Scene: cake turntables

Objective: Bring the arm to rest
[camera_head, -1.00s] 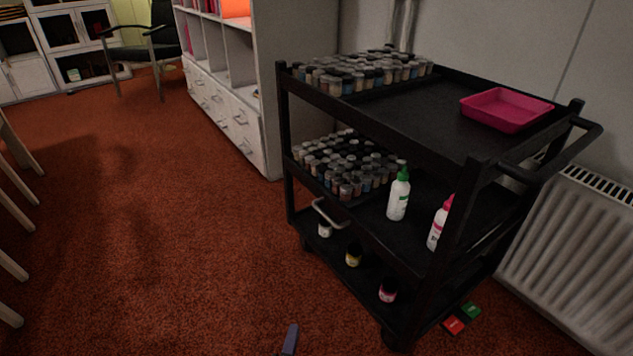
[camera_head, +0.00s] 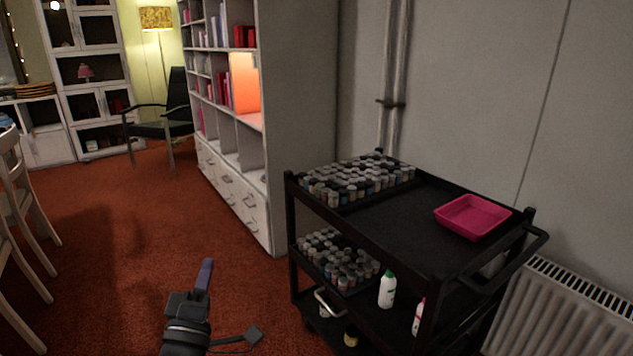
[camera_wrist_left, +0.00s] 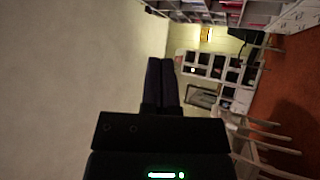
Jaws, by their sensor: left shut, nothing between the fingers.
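My left gripper (camera_head: 205,274) shows at the bottom of the head view, left of the black cart, over the red carpet. Its fingers are together and nothing is between them. In the left wrist view the two dark fingers (camera_wrist_left: 161,62) lie side by side, with the pale wall and the room turned sideways beyond them. The gripper touches nothing that I can see. My right gripper is not in view.
A black three-shelf cart (camera_head: 400,228) stands at the right with several small jars (camera_head: 358,180), a pink tray (camera_head: 472,217) and white bottles (camera_head: 387,289). A radiator (camera_head: 550,310) is at far right. White chairs (camera_head: 22,215) stand at left. Open carpet (camera_head: 130,230) lies between.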

